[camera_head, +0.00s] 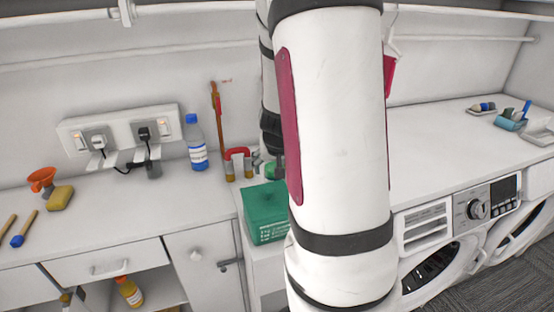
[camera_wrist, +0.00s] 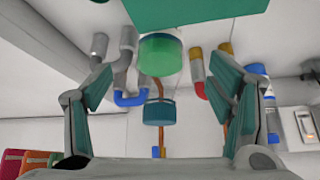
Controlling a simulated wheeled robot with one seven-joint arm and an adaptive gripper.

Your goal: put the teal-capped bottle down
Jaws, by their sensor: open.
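My gripper (camera_wrist: 162,88) is open in the wrist view, its two teal-padded fingers wide apart. A round green thing with a paler flat end (camera_wrist: 160,57) shows between and beyond the fingertips, with no finger touching it. It may be the teal-capped bottle seen end-on; I cannot tell for sure. In the head view my gripper (camera_head: 274,160) is mostly hidden behind my white arm, low over the counter behind a green box. A bit of green (camera_head: 272,169) shows beside it.
The green box (camera_head: 265,212) stands in front of my gripper. A red horseshoe magnet (camera_head: 238,155) and a blue-capped bottle (camera_head: 196,145) stand to its left. An orange funnel (camera_head: 42,179) and sponge (camera_head: 60,197) lie far left. The counter above the washers (camera_head: 450,145) has free room.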

